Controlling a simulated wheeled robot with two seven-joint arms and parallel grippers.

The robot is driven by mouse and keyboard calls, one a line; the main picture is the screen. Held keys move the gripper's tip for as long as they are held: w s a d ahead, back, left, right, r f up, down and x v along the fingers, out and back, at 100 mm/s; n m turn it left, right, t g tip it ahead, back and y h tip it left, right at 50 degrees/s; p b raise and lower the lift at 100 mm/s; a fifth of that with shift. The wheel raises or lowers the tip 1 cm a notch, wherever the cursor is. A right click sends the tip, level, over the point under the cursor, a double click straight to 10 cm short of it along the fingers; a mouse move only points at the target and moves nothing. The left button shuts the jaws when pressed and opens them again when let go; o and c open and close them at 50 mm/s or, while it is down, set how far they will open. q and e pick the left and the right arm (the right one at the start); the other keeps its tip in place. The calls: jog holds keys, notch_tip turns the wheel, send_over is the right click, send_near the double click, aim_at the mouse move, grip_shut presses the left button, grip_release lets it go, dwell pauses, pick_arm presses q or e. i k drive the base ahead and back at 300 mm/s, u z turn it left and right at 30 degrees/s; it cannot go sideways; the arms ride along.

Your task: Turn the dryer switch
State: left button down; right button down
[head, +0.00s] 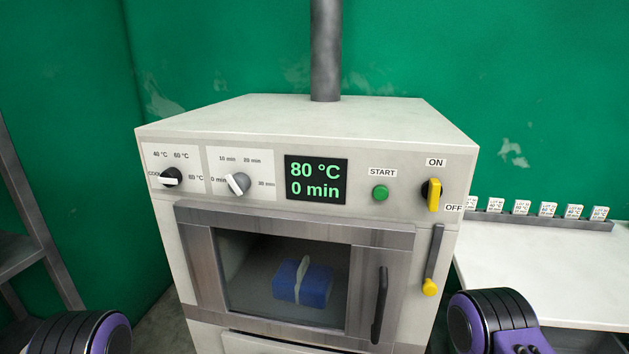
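The dryer (310,118) stands in front of me, a white box with a control panel. Its yellow on/off switch (433,195) is at the right of the panel, upright between the ON label above and the OFF label at its lower right. The display (316,180) reads 80 °C and 0 min. A green START button (380,193) is left of the switch. A temperature knob (171,178) and a time knob (238,184) are at the left. Parts of my arms show at the lower left and lower right corners. Neither gripper's fingers are visible.
The dryer door (295,212) is closed, with a dark vertical handle (380,305) and a blue bundle (302,282) behind its window. A yellow-tipped lever (430,286) hangs right of the door. A white table (540,268) with a row of labelled cards is at right.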

aim_at(431, 190)
jog(key=k, duration=0.4)
jog(key=z, duration=1.25)
jog(key=i, duration=0.7)
jog(key=u, duration=0.55)
